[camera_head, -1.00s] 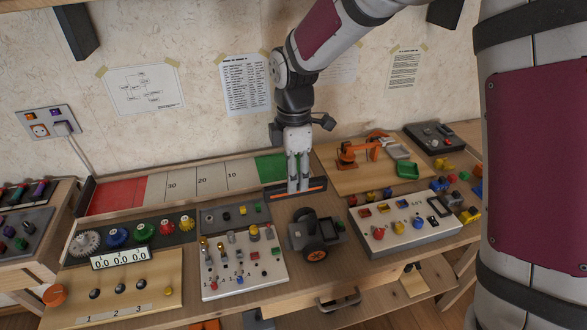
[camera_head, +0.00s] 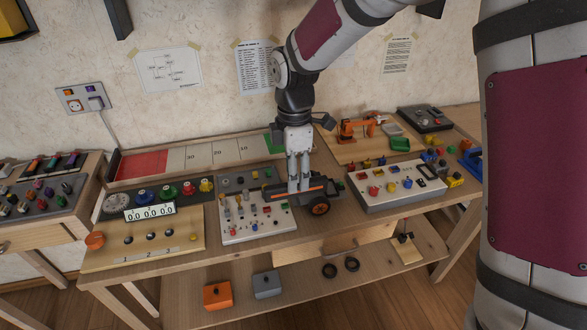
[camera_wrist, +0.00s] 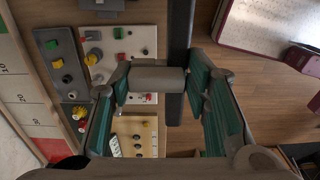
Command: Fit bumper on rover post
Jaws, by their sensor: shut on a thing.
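My gripper (camera_head: 299,186) points down and is shut on the bumper (camera_head: 293,191), a long dark bar with an orange stripe. In the wrist view the bumper (camera_wrist: 180,45) is a dark bar at the fingers (camera_wrist: 158,80), with a grey rounded piece between them. The rover (camera_head: 325,189) is dark with an orange-hubbed wheel (camera_head: 320,208). In the head view the bumper and fingers overlap the rover's left part. The rover's post is hidden, and I cannot tell whether the bumper touches the rover.
A white panel with small parts (camera_head: 228,230) lies left of the rover, and a light panel with knobs (camera_head: 376,197) lies right. A board with an orange toy arm (camera_head: 352,131) is behind. The shelf below holds an orange box (camera_head: 218,294) and a grey box (camera_head: 266,284).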

